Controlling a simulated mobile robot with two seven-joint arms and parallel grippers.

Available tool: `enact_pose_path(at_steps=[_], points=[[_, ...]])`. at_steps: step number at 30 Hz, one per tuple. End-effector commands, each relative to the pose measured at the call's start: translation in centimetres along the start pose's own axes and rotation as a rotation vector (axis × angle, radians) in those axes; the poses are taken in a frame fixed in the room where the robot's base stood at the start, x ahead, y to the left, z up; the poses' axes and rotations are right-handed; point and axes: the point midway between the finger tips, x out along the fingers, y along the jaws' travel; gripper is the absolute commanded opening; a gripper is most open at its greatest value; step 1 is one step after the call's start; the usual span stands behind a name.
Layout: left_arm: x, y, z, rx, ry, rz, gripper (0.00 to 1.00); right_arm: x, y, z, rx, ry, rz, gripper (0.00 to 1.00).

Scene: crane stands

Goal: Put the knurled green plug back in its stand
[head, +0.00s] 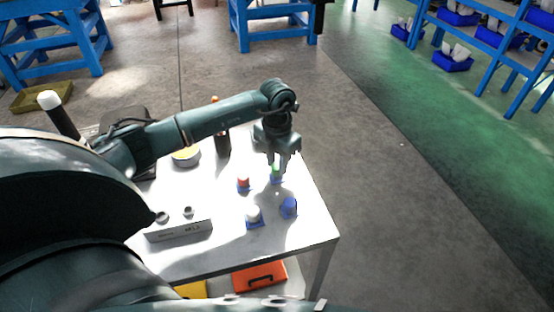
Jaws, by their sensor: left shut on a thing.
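The green plug (276,171) is small in the head view, at the far right part of the white table. My left gripper (277,165) points down from above and is shut on it. A small blue stand (276,181) shows directly below the plug. I cannot tell whether the plug's lower end is inside the stand or just above it. The knurling is too small to make out, and the fingers hide the plug's upper part. My right gripper is not in view.
Close by on the white table (215,250) are a red-topped piece (243,182), a white-topped piece (253,212) and a blue piece (289,207). A grey labelled block (179,231) lies at front left. A dark bottle (222,145) and yellow round object (186,156) stand behind.

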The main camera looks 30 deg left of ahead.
Motion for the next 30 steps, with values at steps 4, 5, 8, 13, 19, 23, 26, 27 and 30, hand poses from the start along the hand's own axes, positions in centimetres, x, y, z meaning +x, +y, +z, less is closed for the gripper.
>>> enact_pose_path(at_steps=[4, 5, 8, 13, 19, 23, 26, 27, 30], points=[[0.75, 0.02, 0.02, 0.000, -0.001, 0.000, 0.00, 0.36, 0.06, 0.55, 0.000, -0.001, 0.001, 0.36], [0.86, 0.02, 0.02, -0.001, -0.001, 0.000, 0.00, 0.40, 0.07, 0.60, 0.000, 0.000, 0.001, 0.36], [0.68, 0.02, 0.03, -0.001, -0.001, 0.000, 0.34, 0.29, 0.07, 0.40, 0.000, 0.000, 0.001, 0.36], [0.69, 0.02, 0.02, 0.000, -0.001, 0.000, 0.48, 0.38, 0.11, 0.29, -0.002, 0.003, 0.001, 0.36], [0.70, 0.02, 0.01, 0.000, -0.001, 0.000, 0.53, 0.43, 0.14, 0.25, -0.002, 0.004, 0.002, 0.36], [0.73, 0.02, -0.01, 0.000, 0.000, 0.000, 0.53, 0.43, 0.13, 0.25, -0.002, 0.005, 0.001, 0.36], [0.70, 0.02, 0.00, 0.000, 0.000, 0.000, 0.53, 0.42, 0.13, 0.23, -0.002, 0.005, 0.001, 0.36], [0.62, 0.02, 0.00, 0.000, 0.000, 0.000, 0.53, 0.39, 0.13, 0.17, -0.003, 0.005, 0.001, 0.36], [0.16, 0.02, 0.01, 0.000, 0.000, 0.000, 0.53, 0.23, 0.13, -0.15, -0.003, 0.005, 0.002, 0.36]])
